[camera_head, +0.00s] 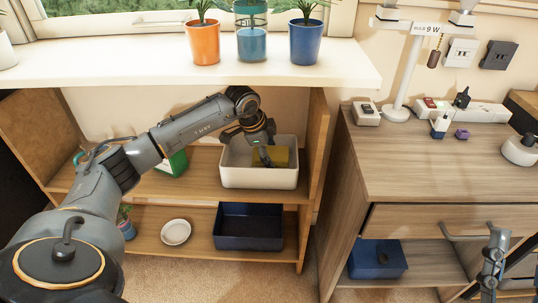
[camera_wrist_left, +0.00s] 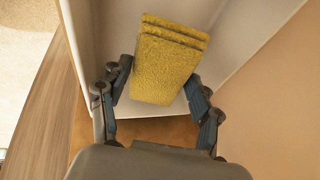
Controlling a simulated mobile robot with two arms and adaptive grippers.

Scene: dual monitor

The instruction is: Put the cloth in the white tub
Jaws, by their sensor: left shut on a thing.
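The white tub (camera_head: 258,179) stands on the upper shelf of the open wooden unit. The yellow folded cloth (camera_head: 281,157) is inside the tub's opening in the head view. My left gripper (camera_head: 264,157) reaches down into the tub and is shut on the cloth. In the left wrist view the cloth (camera_wrist_left: 168,62) sits between the two fingers, with the tub's pale walls (camera_wrist_left: 245,45) around it. Whether the cloth touches the tub's floor is hard to tell. My right gripper (camera_head: 492,262) is at the lower right, by the desk drawer; its jaws are unclear.
A white windowsill (camera_head: 150,63) with potted plants overhangs the shelf. A green and white box (camera_head: 173,163) is left of the tub. A dark blue bin (camera_head: 248,228) and a white bowl (camera_head: 175,232) are on the lower shelf. A wooden desk (camera_head: 430,165) stands at right.

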